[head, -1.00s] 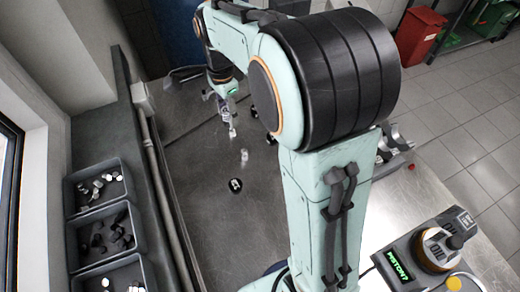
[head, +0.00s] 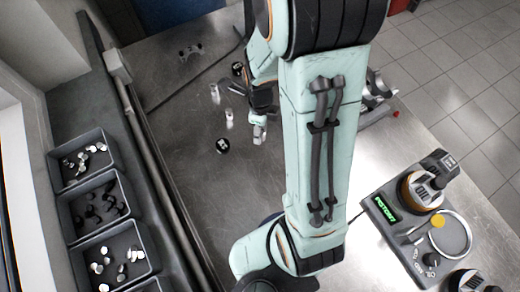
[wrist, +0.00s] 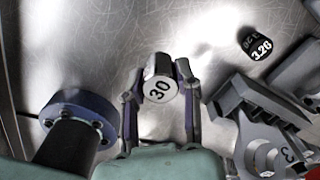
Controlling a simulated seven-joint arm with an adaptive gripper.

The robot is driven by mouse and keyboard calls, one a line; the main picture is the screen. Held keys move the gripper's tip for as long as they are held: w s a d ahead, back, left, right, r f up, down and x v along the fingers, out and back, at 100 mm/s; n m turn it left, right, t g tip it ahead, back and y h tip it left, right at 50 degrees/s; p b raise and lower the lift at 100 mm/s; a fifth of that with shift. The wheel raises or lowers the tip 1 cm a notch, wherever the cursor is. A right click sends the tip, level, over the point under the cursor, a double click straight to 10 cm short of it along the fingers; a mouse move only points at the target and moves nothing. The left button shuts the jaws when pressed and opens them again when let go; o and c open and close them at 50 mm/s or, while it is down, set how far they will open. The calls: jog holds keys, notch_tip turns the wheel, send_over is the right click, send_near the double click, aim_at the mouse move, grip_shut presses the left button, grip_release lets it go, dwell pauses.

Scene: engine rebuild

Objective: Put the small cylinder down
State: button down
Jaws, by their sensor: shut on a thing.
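The small cylinder (wrist: 160,87) is silver with a white end face marked "30". In the wrist view it sits between the two fingers of my gripper (wrist: 159,84), which are shut on it. In the head view my gripper (head: 258,131) is over the metal table, just right of a black round piece with a white label (head: 222,145). Whether the held cylinder touches the table cannot be told. Two other small silver cylinders stand on the table to the left, one nearer (head: 229,118) and one farther (head: 215,93).
A black cylinder marked "3.26" (wrist: 258,47) stands right of my gripper in the wrist view, with grey metal parts (wrist: 255,105) below it. A blue flange (wrist: 72,108) is at left. Bins (head: 103,208) of small parts line the left side. A device (head: 425,225) stands at right.

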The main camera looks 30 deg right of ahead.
aim_at(260, 153)
notch_tip(260, 153, down, 9)
jog(key=shift+f, duration=0.2)
jog(key=shift+f, duration=0.1)
jog(key=c, duration=0.8)
grip_release()
jog(key=shift+f, duration=0.1)
